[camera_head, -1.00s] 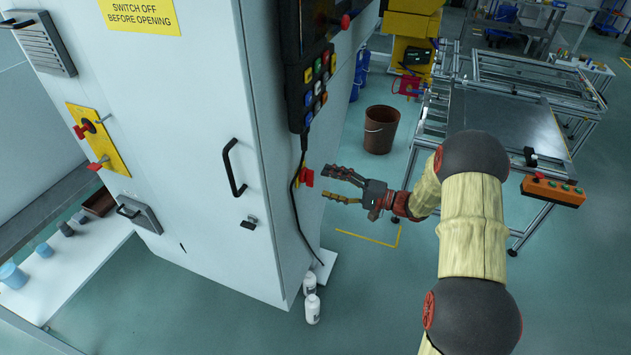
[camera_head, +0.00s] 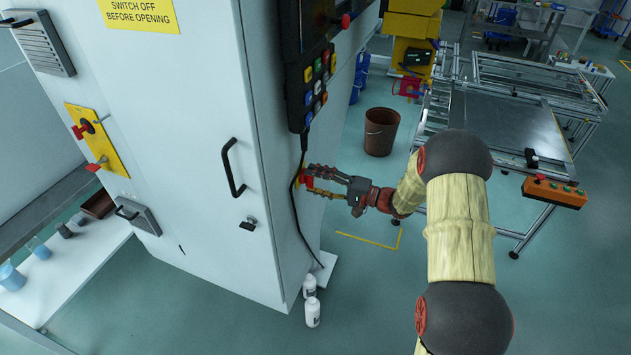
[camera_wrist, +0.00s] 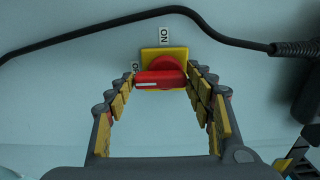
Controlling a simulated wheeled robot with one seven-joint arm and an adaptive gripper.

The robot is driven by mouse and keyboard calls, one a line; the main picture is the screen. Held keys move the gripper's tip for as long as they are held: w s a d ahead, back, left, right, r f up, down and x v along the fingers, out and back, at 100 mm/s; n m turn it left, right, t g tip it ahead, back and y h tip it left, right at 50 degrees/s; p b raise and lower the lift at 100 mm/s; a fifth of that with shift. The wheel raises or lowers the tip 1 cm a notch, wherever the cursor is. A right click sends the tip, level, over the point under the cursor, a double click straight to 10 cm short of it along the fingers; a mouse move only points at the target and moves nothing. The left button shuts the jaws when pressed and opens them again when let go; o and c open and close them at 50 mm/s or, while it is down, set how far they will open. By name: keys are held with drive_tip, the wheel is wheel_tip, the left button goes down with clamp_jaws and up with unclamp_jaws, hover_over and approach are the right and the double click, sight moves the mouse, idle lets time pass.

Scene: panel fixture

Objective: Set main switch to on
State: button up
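The main switch is a red rotary handle (camera_wrist: 160,80) on a yellow plate (camera_wrist: 176,54), on the side face of the white cabinet. In the wrist view the handle lies level, its white mark at the left end, towards a partly hidden label that appears to read OFF (camera_wrist: 134,67). An ON label (camera_wrist: 165,35) is above the plate. My gripper (camera_wrist: 162,82) is open, one finger at each end of the handle; I cannot tell whether they touch it. In the head view my gripper (camera_head: 308,182) is at the switch (camera_head: 304,177) and partly covers it.
A black cable (camera_wrist: 110,27) runs over the panel above the switch. A control pendant with coloured buttons (camera_head: 317,85) hangs above my gripper on the cabinet (camera_head: 205,120). White bottles (camera_head: 312,310) stand at the cabinet's foot. A brown bucket (camera_head: 381,131) stands behind.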

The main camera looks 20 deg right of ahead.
drive_tip(key=c, duration=0.6)
drive_tip(key=shift+c, duration=0.4)
drive_tip(key=shift+m+p, duration=0.3)
drive_tip(key=shift+m, duration=0.1)
drive_tip(key=m+p, duration=0.1)
drive_tip(key=m, duration=0.1)
drive_tip(key=shift+s+r+m+p, duration=0.1)
drive_tip(key=shift+s+m+p, duration=0.05)
drive_tip(key=shift+m+p, duration=0.25)
drive_tip(key=m+p, duration=0.2)
drive_tip(key=m, duration=0.1)
drive_tip(key=shift+s+a+m, duration=0.1)
drive_tip(key=shift+m, duration=0.3)
drive_tip(key=m+p, duration=0.4)
drive_tip(key=m, duration=0.1)
drive_tip(key=shift+a+r, duration=0.1)
drive_tip(key=shift+r, duration=0.1)
drive_tip(key=m+p, duration=0.3)
drive_tip(key=m, duration=0.2)
drive_tip(key=shift+s, duration=0.1)
drive_tip(key=shift+m, duration=0.4)
